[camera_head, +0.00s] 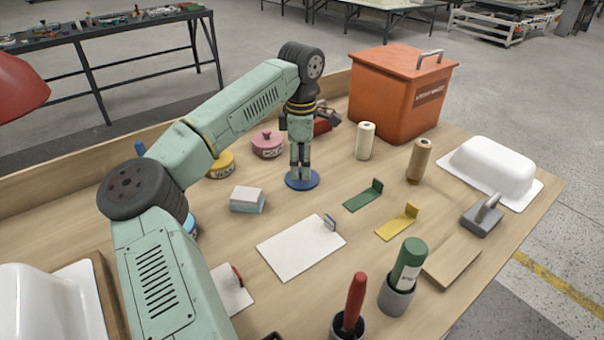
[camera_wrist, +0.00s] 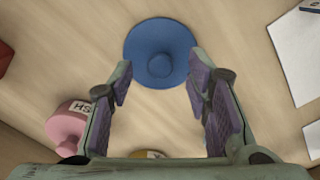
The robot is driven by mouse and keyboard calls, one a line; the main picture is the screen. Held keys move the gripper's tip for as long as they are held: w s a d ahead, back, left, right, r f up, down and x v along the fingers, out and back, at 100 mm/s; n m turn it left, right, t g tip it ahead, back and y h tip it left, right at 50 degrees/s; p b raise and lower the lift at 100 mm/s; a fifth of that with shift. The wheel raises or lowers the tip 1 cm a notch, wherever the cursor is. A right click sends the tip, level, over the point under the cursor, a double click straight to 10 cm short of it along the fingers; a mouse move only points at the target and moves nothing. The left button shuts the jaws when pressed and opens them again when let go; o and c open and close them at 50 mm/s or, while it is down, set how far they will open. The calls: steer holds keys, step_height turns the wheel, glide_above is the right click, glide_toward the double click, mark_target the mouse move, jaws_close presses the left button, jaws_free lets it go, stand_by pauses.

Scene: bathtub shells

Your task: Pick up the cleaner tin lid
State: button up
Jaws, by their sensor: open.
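The cleaner tin lid appears to be the blue round disc with a central knob (camera_head: 303,184), lying flat on the wooden bench. In the wrist view the blue lid (camera_wrist: 160,75) shows whole, with its knob in the middle, just beyond my fingertips. My gripper (camera_head: 300,173) points down over the lid, hiding its knob in the head view. The wrist view shows my gripper (camera_wrist: 160,82) open, its purple-padded fingers apart with nothing between them. Whether the fingertips touch the lid cannot be told.
A pink tin (camera_head: 267,144) and a yellow tin (camera_head: 221,164) stand behind left; a blue tin (camera_head: 191,225) is partly hidden by my arm. A blue-white block (camera_head: 247,200), white sheet (camera_head: 300,246) and green bracket (camera_head: 363,197) lie nearby. An orange box (camera_head: 392,95) stands behind right.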

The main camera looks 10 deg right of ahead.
steer(key=shift+f, duration=0.8)
steer(key=shift+c, duration=0.4)
jaws_close()
